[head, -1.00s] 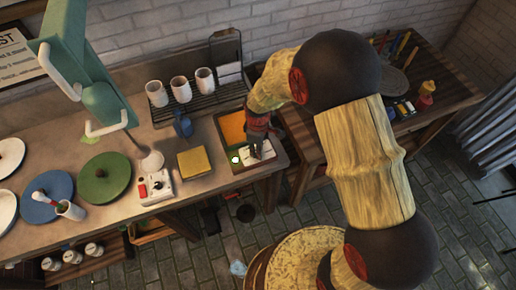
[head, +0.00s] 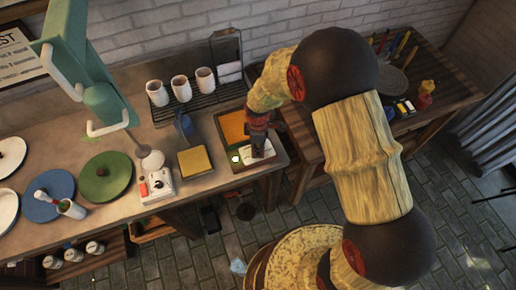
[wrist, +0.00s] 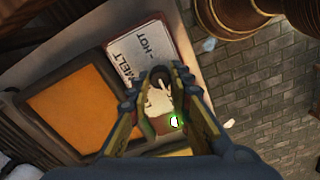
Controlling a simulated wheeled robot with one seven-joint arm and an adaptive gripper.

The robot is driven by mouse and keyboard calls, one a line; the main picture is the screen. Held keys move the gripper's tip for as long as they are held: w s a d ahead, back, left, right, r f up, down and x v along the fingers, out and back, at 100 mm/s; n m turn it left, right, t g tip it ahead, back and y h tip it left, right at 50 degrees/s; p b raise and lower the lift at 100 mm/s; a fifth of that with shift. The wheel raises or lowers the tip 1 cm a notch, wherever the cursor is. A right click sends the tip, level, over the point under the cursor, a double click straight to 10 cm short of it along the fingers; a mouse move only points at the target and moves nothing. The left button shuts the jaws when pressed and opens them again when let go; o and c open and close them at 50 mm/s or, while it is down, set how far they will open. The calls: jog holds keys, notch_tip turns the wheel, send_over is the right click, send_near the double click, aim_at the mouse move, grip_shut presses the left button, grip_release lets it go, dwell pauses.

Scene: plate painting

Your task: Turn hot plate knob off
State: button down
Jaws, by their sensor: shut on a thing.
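The hot plate (head: 236,127) stands at the right end of the long table, with an orange square and a white label. In the wrist view its label (wrist: 135,50) reads "MELT" and "HOT". A green-white light (wrist: 174,121) glows on its front part; it also shows in the head view (head: 236,159). My gripper (wrist: 158,82) is over the label end, its fingers on either side of a small pale knob (wrist: 160,84) and shut on it. The fingers partly hide the knob, and its turn angle cannot be told. In the head view my gripper (head: 257,151) covers the knob.
A yellow sponge-like block (head: 196,161) and a white device (head: 158,186) lie left of the hot plate. A black rack (head: 205,98) with white cups stands behind. A second wooden table (head: 430,105) with tools is at the right. A round wooden stool (head: 300,255) stands in front.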

jog(key=c, duration=1.7)
grip_release()
jog(key=shift+o, duration=0.4)
notch_tip(320, 180, up, 12)
